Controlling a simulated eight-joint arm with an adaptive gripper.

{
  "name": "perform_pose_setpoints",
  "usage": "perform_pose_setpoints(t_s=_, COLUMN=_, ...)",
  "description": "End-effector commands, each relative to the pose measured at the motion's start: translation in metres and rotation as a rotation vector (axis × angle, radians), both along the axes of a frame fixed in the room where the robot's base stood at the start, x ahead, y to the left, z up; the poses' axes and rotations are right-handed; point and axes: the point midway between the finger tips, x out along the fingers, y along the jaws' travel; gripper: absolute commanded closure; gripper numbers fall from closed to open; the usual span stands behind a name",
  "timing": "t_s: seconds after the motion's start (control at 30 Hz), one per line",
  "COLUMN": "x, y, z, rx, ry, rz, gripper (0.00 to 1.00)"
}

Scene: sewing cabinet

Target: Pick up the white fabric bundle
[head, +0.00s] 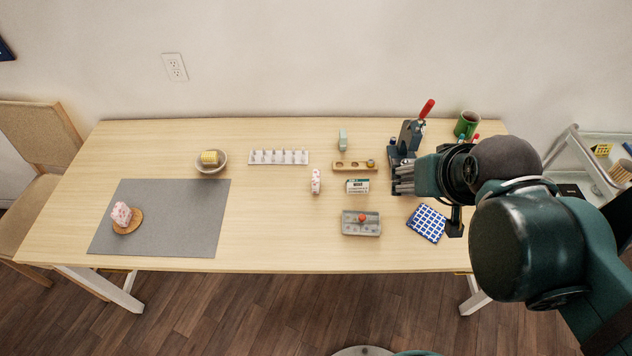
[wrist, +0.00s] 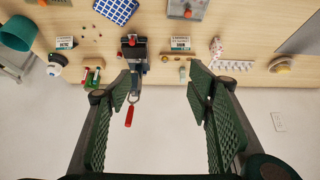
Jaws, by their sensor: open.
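Two white bundles with pink-red print show in the head view, and I cannot tell for sure which one the task names. One bundle (head: 121,214) sits on a round cork coaster on the grey mat at the left. The other bundle (head: 316,181) stands on bare wood mid-table, left of a small green-and-white card; it also shows in the wrist view (wrist: 217,46). My gripper (head: 402,180) is open and empty, above the table's right part, well right of both bundles. Its spread fingers also show in the wrist view (wrist: 160,82).
A blue-and-white checked cloth (head: 427,223) and a grey tray (head: 361,229) lie in front. A white rack (head: 278,151) and bowl (head: 222,167) stand farther left.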

Motion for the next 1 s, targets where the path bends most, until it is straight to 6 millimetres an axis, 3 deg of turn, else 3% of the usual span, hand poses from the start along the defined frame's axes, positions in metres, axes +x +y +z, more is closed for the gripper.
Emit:
perform_pose_setpoints(t_s=0.37, x=0.018, y=0.009, z=0.003, rx=0.052, ry=0.050, rz=-0.075, gripper=0.49)
perform_pose_setpoints(t_s=1.0, x=0.077, y=0.044, z=-0.006, rx=0.176, ry=0.208, rz=-0.372, gripper=0.49)
